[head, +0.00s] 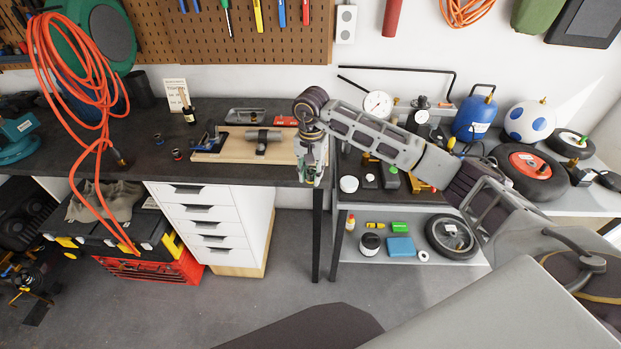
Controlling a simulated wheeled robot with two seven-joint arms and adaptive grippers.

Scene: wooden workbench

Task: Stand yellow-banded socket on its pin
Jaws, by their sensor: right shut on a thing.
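My right gripper (312,180) points down at the front right edge of the dark workbench, to the right of a wooden board. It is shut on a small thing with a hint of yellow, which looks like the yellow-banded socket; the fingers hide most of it. The tan wooden board (280,152) lies on the bench with a grey cylinder and a blue and black tool on it. The pin is too small to make out. Two small dark sockets, one with a reddish band (177,154) and one farther back (157,137), stand left of the board. My left gripper is out of view.
A grey tray (245,116) and a red item (285,121) lie behind the board. An orange hose (70,95) hangs at the left. A shelf with gauges, tanks and wheels (530,173) is at the right.

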